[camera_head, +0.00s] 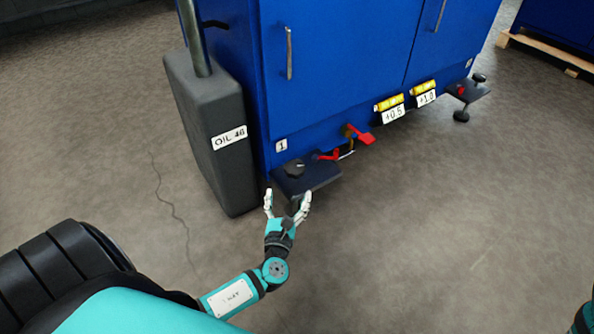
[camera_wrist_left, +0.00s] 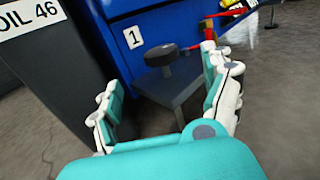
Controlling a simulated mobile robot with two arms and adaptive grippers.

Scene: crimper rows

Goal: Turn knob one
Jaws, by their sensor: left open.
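Knob one is a round black knob (camera_head: 294,167) on a dark plate (camera_head: 318,178) at the lower left corner of the blue cabinet, beside the label "1" (camera_head: 281,146). My left gripper (camera_head: 286,197) is open and empty just in front of the plate, its fingers pointing toward the knob. In the left wrist view the knob (camera_wrist_left: 161,55) stands ahead, between the spread fingers and apart from them. My right gripper is not in view.
A dark grey tank marked "OIL 46" (camera_head: 205,125) stands left of the knob. Red levers (camera_head: 359,134) are to its right. A second black knob (camera_head: 479,78) sits on another plate at the cabinet's far right. The floor (camera_head: 400,240) in front is clear.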

